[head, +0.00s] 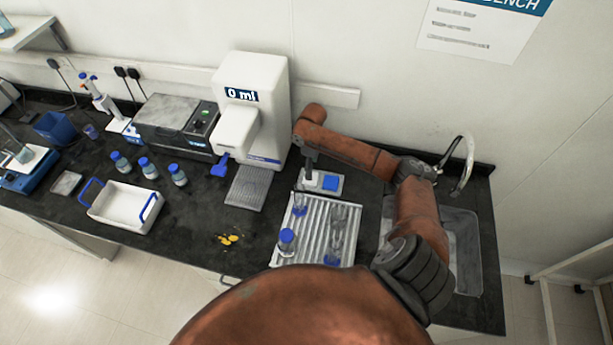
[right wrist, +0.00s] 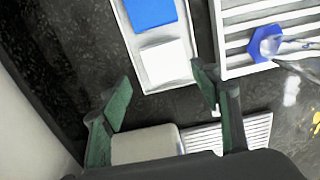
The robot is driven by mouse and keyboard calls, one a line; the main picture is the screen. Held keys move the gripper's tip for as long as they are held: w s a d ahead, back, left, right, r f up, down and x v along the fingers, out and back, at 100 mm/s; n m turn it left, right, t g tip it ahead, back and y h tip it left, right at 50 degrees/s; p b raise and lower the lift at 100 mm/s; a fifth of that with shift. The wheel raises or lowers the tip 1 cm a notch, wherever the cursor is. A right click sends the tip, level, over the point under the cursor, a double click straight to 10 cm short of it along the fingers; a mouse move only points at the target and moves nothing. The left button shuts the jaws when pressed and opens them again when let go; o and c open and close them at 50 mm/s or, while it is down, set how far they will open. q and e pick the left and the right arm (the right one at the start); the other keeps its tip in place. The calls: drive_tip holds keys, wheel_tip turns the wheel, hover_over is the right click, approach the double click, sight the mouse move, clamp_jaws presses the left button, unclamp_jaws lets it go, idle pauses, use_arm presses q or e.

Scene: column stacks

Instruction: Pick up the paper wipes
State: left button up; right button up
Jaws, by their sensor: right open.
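A small white tray (head: 341,193) stands on the dark bench between the dispenser and the drying rack. It holds a blue block (head: 331,183) and a white block, apparently the paper wipes (head: 312,181). In the right wrist view the white block (right wrist: 166,61) lies beside the blue block (right wrist: 152,11) in the tray (right wrist: 132,52). My right gripper (head: 309,168) is above the white block's end of the tray. Its fingers (right wrist: 162,94) are apart with nothing between them. The white block is just beyond the fingertips in the wrist view. My left gripper is not in view.
The white dispenser (head: 252,100) stands behind, left of my arm. A sink (head: 465,245) is at right. Yellow items (head: 229,239) lie on the front bench.

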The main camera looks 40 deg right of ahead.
sight(313, 183)
drive_tip(key=shift+o, duration=1.1)
drive_tip(key=f, duration=0.2)
drive_tip(key=f+p, duration=0.1)
drive_tip(key=shift+s+a, duration=0.3)
drive_tip(key=shift+a, duration=0.1)
wheel_tip(313, 183, down, 2)
drive_tip(key=shift+w, duration=0.1)
drive_tip(key=shift+f, duration=0.25)
drive_tip(key=shift+c, duration=1.3)
drive_tip(key=c, duration=0.4)
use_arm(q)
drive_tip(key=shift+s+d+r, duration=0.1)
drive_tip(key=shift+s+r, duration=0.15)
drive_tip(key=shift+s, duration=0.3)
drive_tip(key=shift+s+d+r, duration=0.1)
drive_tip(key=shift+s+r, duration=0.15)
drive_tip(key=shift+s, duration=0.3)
use_arm(e)
drive_tip(key=shift+c, duration=0.9)
